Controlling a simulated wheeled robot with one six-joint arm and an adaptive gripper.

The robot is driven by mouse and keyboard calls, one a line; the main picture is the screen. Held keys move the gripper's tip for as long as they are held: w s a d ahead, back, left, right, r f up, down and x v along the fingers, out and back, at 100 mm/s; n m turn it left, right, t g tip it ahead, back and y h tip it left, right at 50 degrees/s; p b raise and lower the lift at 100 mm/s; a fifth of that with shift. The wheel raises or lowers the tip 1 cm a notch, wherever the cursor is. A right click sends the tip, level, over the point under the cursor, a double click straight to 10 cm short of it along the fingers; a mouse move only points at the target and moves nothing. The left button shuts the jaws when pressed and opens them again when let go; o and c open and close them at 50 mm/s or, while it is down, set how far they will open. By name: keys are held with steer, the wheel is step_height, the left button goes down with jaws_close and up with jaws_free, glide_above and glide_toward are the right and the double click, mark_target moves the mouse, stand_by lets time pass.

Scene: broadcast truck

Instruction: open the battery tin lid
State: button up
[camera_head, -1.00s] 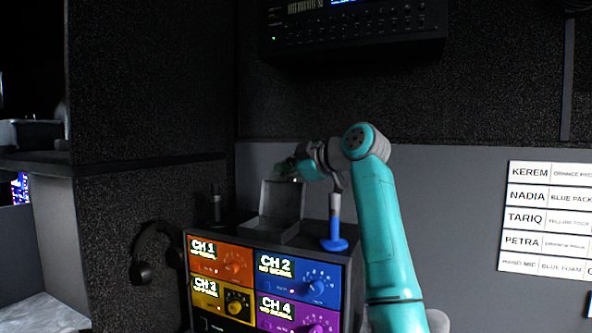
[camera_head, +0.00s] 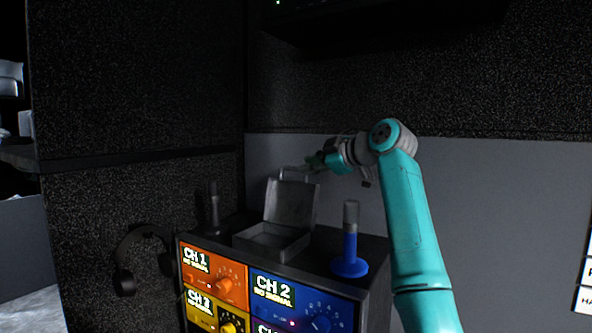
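The grey battery tin (camera_head: 270,243) stands on top of the channel rack. Its lid (camera_head: 291,203) is raised and stands upright, leaning slightly back, at the tin's rear edge. The tin's shallow inside shows and looks empty from here. My gripper (camera_head: 290,175) is behind and just above the lid's top edge, at the end of my teal arm. Its fingers are small and partly hidden by the lid, so I cannot tell whether they touch it or are open or shut.
A microphone on a blue base (camera_head: 349,262) stands right of the tin, near my arm. A dark microphone (camera_head: 214,208) stands at the back left. The rack (camera_head: 214,275) has coloured channel panels. Headphones (camera_head: 124,280) hang left of it. A grey wall is behind.

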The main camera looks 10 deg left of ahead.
mark_target(294, 169)
steer(key=shift+x, duration=3.3)
steer(key=shift+f, duration=0.1)
jaws_close()
